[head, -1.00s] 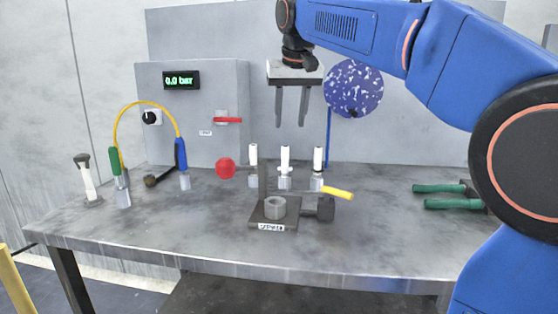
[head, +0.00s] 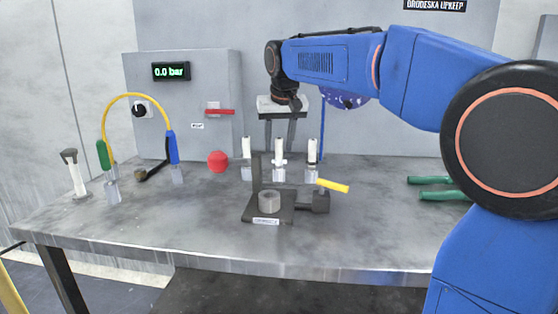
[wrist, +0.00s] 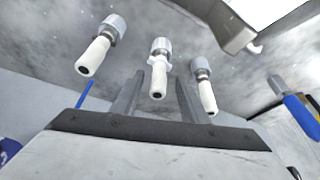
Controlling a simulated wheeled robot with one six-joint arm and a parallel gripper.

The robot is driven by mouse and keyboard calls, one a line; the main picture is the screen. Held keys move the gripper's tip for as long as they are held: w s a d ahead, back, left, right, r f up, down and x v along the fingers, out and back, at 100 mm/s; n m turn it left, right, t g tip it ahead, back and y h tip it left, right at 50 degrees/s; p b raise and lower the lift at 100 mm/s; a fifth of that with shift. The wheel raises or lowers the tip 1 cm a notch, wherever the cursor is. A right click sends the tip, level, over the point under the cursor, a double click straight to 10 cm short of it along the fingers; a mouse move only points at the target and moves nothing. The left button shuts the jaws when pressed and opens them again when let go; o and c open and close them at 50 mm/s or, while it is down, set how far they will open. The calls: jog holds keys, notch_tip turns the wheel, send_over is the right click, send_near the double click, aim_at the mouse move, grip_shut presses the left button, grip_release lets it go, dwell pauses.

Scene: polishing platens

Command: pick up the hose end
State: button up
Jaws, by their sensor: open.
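A yellow hose (head: 135,95) arches at the left of the bench between a green-sleeved end (head: 103,155) and a blue-sleeved end (head: 172,147), each above a clear metallic fitting. The blue-sleeved end also shows at the right of the wrist view (wrist: 300,115). A short dark hose piece with a brownish tip (head: 141,175) lies between them. I cannot tell which is the hose end meant.
Several white-topped fittings stand near my gripper. In front is a dark stand with a grey ring (head: 269,201) and a yellow-handled hammer (head: 331,186). A red ball (head: 217,161) is on the panel side. Green-handled tools (head: 433,188) lie right. The bench front is clear.

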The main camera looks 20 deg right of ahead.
aim_at(278, 155)
jog(key=shift+x, duration=2.75)
jog(key=shift+w+d+r, duration=0.1)
jog(key=shift+r, duration=0.05)
grip_shut()
